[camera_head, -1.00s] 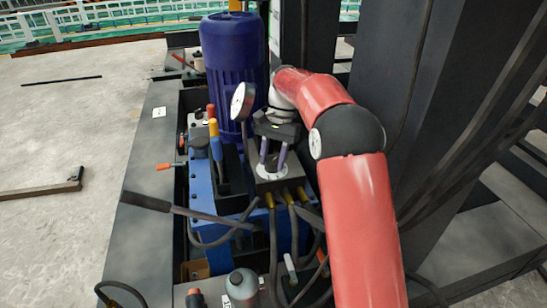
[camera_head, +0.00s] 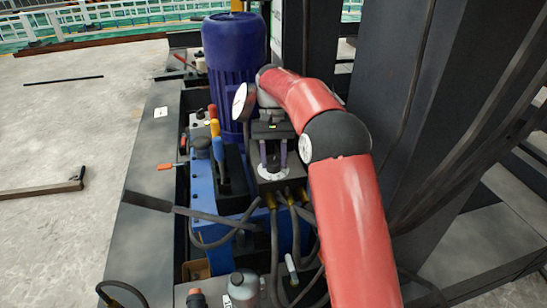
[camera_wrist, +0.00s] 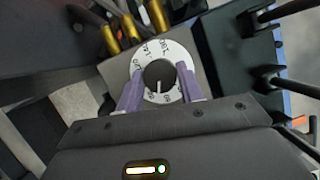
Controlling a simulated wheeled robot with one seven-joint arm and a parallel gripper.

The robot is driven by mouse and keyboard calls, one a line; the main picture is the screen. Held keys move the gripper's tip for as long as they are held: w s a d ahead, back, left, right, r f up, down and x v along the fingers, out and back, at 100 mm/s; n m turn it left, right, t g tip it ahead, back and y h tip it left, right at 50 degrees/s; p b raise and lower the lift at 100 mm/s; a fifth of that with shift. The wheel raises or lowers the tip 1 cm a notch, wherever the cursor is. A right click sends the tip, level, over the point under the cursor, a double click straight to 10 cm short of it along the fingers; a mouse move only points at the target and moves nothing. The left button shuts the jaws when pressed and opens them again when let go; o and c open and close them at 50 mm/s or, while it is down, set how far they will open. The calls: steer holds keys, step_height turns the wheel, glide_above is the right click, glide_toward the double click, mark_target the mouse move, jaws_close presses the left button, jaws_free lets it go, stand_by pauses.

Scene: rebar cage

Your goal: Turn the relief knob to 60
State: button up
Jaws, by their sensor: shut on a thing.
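The relief knob (camera_wrist: 158,75) is a dark round knob with a white pointer line, in the middle of a white numbered dial (camera_wrist: 181,54). In the wrist view the pointer points down toward my gripper body; the numerals there are too small to read surely. My gripper (camera_wrist: 160,79) has purple fingers shut on the knob, one on each side. In the head view my gripper (camera_head: 273,155) reaches down over the white dial (camera_head: 273,172) on a dark block, and the knob itself is hard to make out.
A pressure gauge (camera_head: 239,101) stands just left of my wrist, before the blue motor (camera_head: 233,65). Levers with orange and yellow tips (camera_head: 215,128) stand to the left. Brass hose fittings (camera_head: 288,195) sit close below the dial. A dark column (camera_head: 440,110) rises on the right.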

steer(key=o, duration=1)
